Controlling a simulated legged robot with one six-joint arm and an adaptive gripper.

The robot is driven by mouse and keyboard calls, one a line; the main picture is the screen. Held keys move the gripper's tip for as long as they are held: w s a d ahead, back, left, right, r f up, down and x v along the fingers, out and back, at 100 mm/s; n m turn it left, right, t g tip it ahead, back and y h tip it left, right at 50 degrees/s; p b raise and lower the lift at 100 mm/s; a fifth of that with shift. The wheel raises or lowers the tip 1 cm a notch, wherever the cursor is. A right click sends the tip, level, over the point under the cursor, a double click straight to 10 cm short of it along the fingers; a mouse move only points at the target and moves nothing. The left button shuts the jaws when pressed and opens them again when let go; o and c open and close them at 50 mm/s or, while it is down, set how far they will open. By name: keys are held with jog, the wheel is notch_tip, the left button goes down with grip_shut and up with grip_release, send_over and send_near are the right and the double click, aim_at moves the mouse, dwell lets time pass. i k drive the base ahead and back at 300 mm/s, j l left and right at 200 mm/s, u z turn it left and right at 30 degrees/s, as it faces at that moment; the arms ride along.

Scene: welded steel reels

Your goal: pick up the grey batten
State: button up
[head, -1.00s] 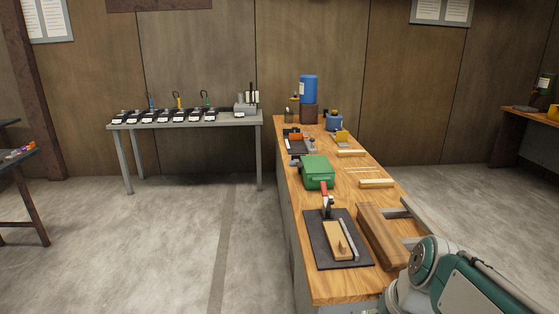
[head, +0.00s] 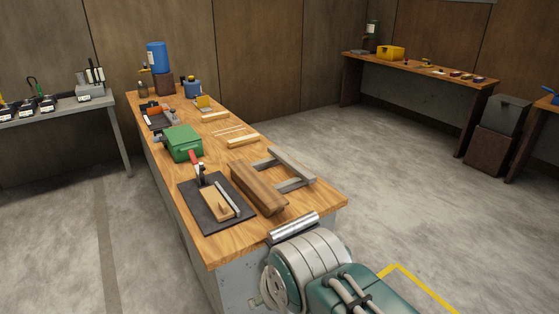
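A thin grey batten (head: 228,200) lies on a dark mat (head: 193,204) at the near end of the wooden workbench (head: 225,248). It lies close along the right side of a pale wooden block (head: 214,207) that is on the same mat. A tool with a red handle (head: 196,162) is at the mat's far edge. My gripper is not in view. Only links of my arm show, at the bottom right, in front of the bench's near end.
A brown wooden beam (head: 257,190) and a grey frame (head: 291,184) lie right of the mat. A green box (head: 183,143) stands behind it. A blue container (head: 156,56) is at the far end. Open floor (head: 420,210) lies right of the bench.

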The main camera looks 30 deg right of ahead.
aim_at(303, 174)
jog(key=i+l, duration=0.2)
jog(key=l, duration=0.2)
jog(key=i+l, duration=0.15)
jog(key=l, duration=0.2)
jog(key=i+l, duration=0.2)
jog(key=l, duration=0.2)
jog(key=i+l+u, duration=0.1)
jog(key=l, duration=0.25)
jog(key=i+l, duration=0.25)
jog(key=l, duration=0.15)
jog(key=i+l, duration=0.15)
jog(key=l, duration=0.25)
jog(key=i+l, duration=0.2)
jog(key=l, duration=0.2)
